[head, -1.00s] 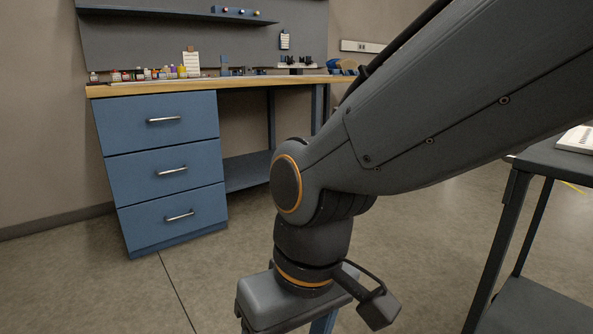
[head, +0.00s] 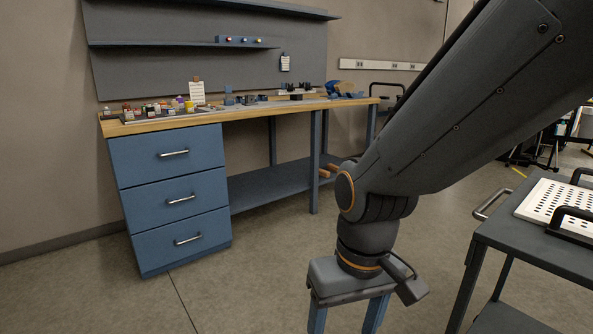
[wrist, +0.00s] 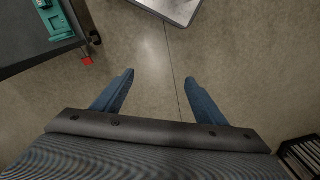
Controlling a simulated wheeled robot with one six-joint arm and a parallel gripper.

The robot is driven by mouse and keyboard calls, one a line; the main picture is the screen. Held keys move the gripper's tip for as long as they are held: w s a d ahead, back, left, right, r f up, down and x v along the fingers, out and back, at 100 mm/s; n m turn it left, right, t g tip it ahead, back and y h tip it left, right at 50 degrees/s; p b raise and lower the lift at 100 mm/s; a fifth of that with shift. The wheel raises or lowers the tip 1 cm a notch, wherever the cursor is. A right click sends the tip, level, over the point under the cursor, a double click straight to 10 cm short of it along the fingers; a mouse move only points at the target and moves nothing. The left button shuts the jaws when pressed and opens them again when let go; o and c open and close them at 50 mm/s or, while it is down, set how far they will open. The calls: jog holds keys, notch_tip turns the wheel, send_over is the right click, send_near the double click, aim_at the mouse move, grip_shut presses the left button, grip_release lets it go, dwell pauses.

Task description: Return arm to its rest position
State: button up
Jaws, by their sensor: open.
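My arm crosses the right half of the head view, sloping down from the upper right. My gripper (head: 345,315) hangs at its lower end, pointing down, with its two blue fingers apart and cut off by the bottom edge. Nothing is held.
A workbench (head: 165,125) with blue drawers and small items on top stands at the left. A dark cart (head: 520,245) with a white perforated plate (head: 560,208) stands at the right. The wrist view shows a table edge (wrist: 30,62) with a teal item (wrist: 57,20). Floor lies between.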

jog(key=s+d+r+m+p, duration=0.2)
jog(key=d+r+m+p, duration=0.1)
jog(key=d+r+p, duration=0.8)
notch_tip(320, 180, up, 4)
jog(key=p, duration=0.7)
jog(key=shift+s+d+h, duration=0.15)
jog(key=shift+d+h, duration=0.15)
jog(key=shift+h, duration=0.1)
